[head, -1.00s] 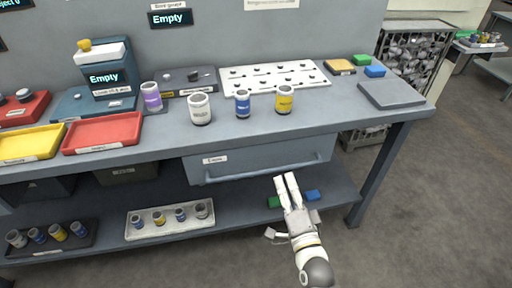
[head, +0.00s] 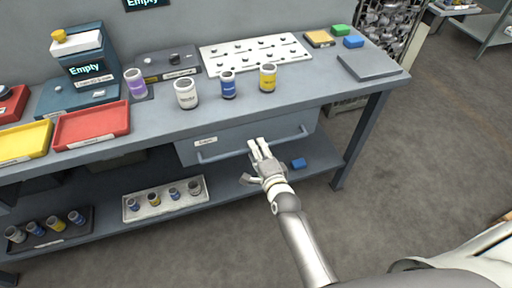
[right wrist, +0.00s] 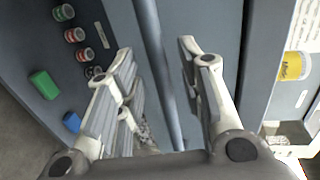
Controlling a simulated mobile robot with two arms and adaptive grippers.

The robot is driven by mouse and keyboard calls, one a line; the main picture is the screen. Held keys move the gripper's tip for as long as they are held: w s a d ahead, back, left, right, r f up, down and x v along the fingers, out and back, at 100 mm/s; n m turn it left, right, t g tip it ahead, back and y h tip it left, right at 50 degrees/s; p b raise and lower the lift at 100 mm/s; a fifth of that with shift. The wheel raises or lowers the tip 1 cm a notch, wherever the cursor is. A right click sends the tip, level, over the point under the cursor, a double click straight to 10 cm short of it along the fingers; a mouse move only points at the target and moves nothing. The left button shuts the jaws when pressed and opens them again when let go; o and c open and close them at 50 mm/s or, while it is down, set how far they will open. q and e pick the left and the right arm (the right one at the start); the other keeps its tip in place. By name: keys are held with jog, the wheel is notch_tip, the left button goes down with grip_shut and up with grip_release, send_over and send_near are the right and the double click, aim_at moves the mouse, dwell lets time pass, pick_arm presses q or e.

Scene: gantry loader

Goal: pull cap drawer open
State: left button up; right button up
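The cap drawer (head: 225,139) is a grey-blue front with a small white label, hung under the worktop, and it looks closed. Its long bar handle (head: 222,155) runs along the lower front; it also crosses the right wrist view (right wrist: 158,70). My right gripper (head: 259,147) is at the handle, right of its middle. In the right wrist view its fingers (right wrist: 155,52) are apart, with the bar running through the gap between them. Contact with the bar cannot be made out. My left gripper is not in view.
Cups and red (head: 92,125) and yellow trays stand on the worktop (head: 310,95). The lower shelf holds a white tray (head: 165,204) of small cups and a blue block (head: 298,163); a green block (right wrist: 44,85) shows in the wrist view. Floor at right is clear.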

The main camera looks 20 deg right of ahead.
jog(key=shift+w+f, duration=0.15)
jog(key=shift+w, duration=0.8)
grip_shut()
